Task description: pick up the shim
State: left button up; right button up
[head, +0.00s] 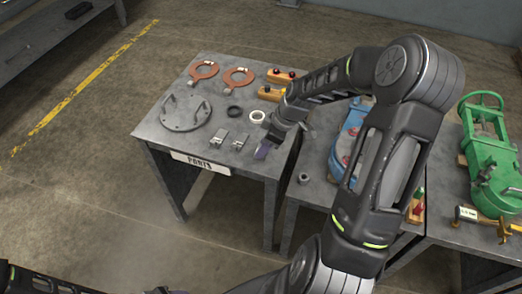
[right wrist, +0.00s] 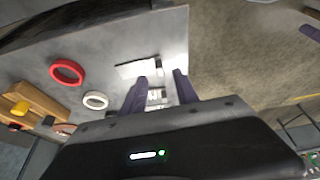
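Two small grey metal plates, each with a narrower end, lie on the parts table (head: 160,128): the left plate (head: 218,137) and the right plate (head: 241,141). I cannot tell for sure which is the shim. My right gripper (head: 264,151) is over the table's front right part, just right of the plates. In the right wrist view its purple fingers (right wrist: 161,80) are apart with nothing held. One bright plate (right wrist: 138,68) lies beyond the fingertips; another (right wrist: 157,95) shows between the fingers, partly hidden. My left gripper is not seen.
A blue vise (head: 345,137) and green machine (head: 487,160) stand to the right.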

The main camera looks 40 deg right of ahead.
jog(key=x, duration=0.3)
jog(key=shift+f, duration=0.25)
jog(key=shift+c, duration=0.5)
grip_shut()
